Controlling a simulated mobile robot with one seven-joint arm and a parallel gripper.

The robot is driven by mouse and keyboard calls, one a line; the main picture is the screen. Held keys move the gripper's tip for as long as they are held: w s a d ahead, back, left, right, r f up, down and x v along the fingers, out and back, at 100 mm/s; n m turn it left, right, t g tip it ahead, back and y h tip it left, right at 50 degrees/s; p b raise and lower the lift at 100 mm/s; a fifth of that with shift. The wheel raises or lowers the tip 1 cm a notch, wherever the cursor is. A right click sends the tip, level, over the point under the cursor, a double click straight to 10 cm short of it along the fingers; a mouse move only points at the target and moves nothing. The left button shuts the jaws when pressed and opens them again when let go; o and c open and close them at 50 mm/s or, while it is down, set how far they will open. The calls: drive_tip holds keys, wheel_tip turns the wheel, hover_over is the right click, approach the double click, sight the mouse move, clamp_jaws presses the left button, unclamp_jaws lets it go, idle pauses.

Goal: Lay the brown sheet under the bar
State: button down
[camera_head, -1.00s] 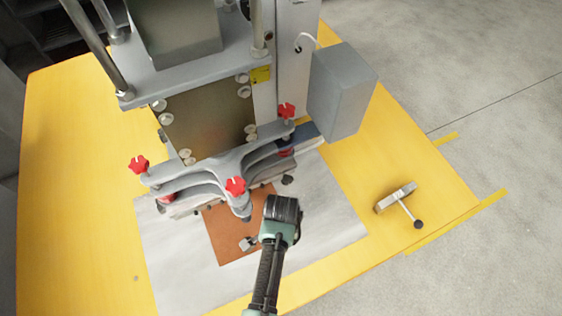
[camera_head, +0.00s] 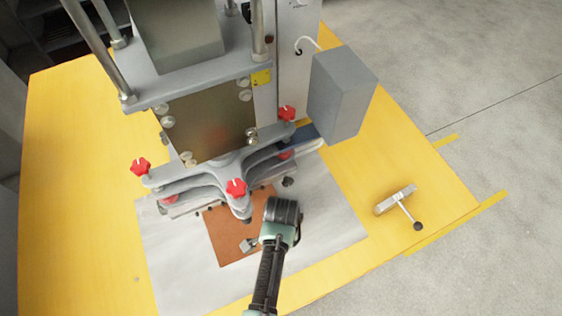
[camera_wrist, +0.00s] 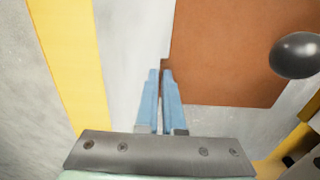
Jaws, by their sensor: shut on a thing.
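The brown sheet (camera_head: 232,232) lies flat-looking at the front of the welding machine, its far part reaching in beneath the grey clamp bar (camera_head: 215,178) with red knobs. How far it goes under is hidden by the bar. My gripper (camera_head: 248,244) is at the sheet's near side, partly hidden by my wrist in the head view. In the wrist view its blue fingers (camera_wrist: 165,75) are closed together at the sheet's edge, and the sheet (camera_wrist: 230,55) spreads to the upper right. I cannot tell whether the sheet touches the surface below.
A pale grey mat (camera_head: 325,225) covers the yellow table (camera_head: 70,200) around the sheet. A small metal tool with a ball-ended handle (camera_head: 398,202) lies at the right. A grey box (camera_head: 340,92) stands beside the machine. A dark ball (camera_wrist: 297,55) overhangs the sheet in the wrist view.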

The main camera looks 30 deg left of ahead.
drive_tip(key=shift+f, duration=0.1)
drive_tip(key=c, duration=0.9)
unclamp_jaws()
drive_tip(key=shift+c, duration=0.2)
drive_tip(key=shift+r+p, duration=1.65)
drive_tip(key=shift+p, duration=0.25)
drive_tip(key=s+d+p, duration=0.2)
drive_tip(key=shift+s+d+r+p, duration=0.1)
drive_tip(key=shift+d+r+p, duration=0.25)
drive_tip(key=shift+r+p, duration=0.05)
drive_tip(key=shift+s+d+r+p, duration=0.15)
drive_tip(key=shift+s+d+p, duration=0.55)
drive_tip(key=shift+d, duration=0.2)
drive_tip(key=shift+s+d+r+p, duration=0.1)
drive_tip(key=shift+s+d+p, duration=0.55)
drive_tip(key=shift+d, duration=0.2)
drive_tip(key=shift+f, duration=0.1)
